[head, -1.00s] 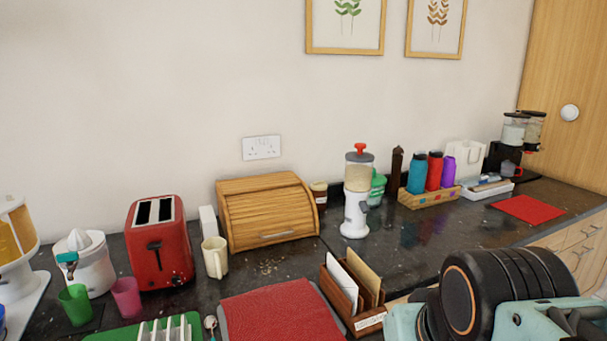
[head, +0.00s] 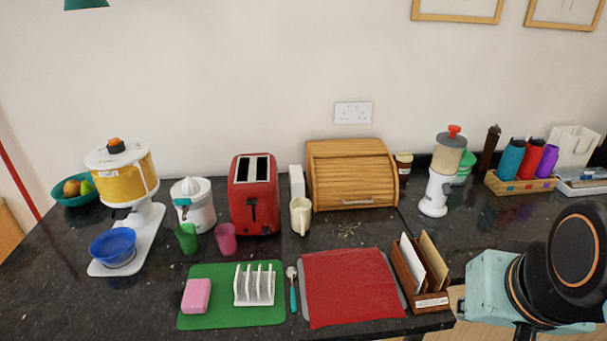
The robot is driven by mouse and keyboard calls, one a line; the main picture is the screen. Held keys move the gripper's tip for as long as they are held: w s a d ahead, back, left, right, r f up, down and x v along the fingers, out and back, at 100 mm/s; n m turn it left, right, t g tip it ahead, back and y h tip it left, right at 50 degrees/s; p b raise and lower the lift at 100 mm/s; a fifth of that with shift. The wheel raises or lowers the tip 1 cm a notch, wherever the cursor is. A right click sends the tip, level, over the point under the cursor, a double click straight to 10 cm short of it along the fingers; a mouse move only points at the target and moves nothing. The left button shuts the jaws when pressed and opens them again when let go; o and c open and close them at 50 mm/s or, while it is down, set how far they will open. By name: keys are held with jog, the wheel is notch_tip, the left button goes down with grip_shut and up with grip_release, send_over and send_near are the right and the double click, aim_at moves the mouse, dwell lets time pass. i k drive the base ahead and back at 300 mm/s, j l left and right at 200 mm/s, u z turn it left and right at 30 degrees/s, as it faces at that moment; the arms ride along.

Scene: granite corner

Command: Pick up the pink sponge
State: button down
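The pink sponge (head: 197,295) lies on the left part of a green mat (head: 232,318) near the front of the dark granite counter. A white toast rack (head: 255,286) stands on the same mat just right of the sponge, with a small gap between them. Part of my arm shows at the lower right of the head view, well to the right of the sponge. My gripper itself is not in view.
Right of the mat lie a teal-handled spoon (head: 292,290), a red cloth (head: 350,287) and a wooden letter holder (head: 422,277). Behind stand a pink cup (head: 226,239), a green cup (head: 187,238) and a red toaster (head: 254,196). Bare counter shows left of the mat.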

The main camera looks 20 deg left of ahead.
aim_at(196, 293)
jog(key=u, duration=0.45)
jog(key=j+u, duration=0.15)
jog(key=u, duration=0.7)
jog(key=j+u, duration=0.1)
jog(key=u, duration=0.3)
jog(key=i+l+u, duration=0.15)
jog(key=l+u, duration=0.25)
jog(key=i+l+u, duration=0.15)
jog(key=l+u, duration=0.15)
jog(key=u, duration=0.15)
jog(key=k+j+u, duration=0.1)
jog(key=k+u, duration=0.2)
jog(key=i+l+z, duration=0.25)
jog(key=i+j, duration=0.05)
jog(key=j, duration=0.05)
